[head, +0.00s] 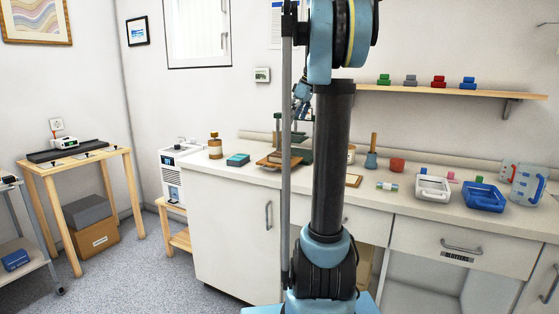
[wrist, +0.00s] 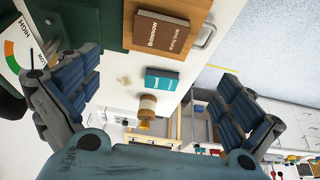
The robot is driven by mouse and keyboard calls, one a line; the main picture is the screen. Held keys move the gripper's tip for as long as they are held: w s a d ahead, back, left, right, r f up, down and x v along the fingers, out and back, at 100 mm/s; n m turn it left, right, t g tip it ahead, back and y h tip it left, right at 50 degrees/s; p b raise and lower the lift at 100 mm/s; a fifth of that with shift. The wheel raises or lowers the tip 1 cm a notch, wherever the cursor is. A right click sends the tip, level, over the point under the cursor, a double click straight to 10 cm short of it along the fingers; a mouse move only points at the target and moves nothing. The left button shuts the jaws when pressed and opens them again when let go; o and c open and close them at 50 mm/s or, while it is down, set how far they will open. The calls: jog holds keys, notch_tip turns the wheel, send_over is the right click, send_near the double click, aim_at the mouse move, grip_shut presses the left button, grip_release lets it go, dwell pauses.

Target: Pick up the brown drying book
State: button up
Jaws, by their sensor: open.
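The brown drying book (wrist: 160,32) lies flat near the top of the wrist view, its pale lettering visible. It rests on a wooden board (wrist: 207,37) beside a dark green surface. In the head view the brown book (head: 280,158) is on the counter, partly hidden behind my arm. My gripper (wrist: 158,72) is open and empty, with one blue-grey finger on each side of the wrist view. The book shows between and beyond the fingertips, apart from them. In the head view my gripper (head: 302,97) is above the counter, partly hidden by my arm.
A teal box (wrist: 162,80) and an amber bottle (wrist: 147,106) stand near the book on the white counter (head: 235,174). A green press-like stand (head: 298,132) is behind the book. A white tray (head: 433,188) and a blue tray (head: 483,197) are at right.

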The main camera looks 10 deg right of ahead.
send_over(281, 154)
jog(key=d, duration=0.1)
jog(key=f, duration=1)
jog(key=shift+s+d+f, duration=0.15)
jog(key=shift+s+f, duration=0.1)
jog(key=shift+s, duration=0.1)
jog(key=shift+d+x, duration=0.15)
jog(key=shift+x, duration=1.2)
jog(key=shift+d+x, duration=0.2)
jog(key=shift+x, duration=1.2)
jog(key=shift+f, duration=0.1)
jog(key=shift+c, duration=0.6)
jog(key=c, duration=1)
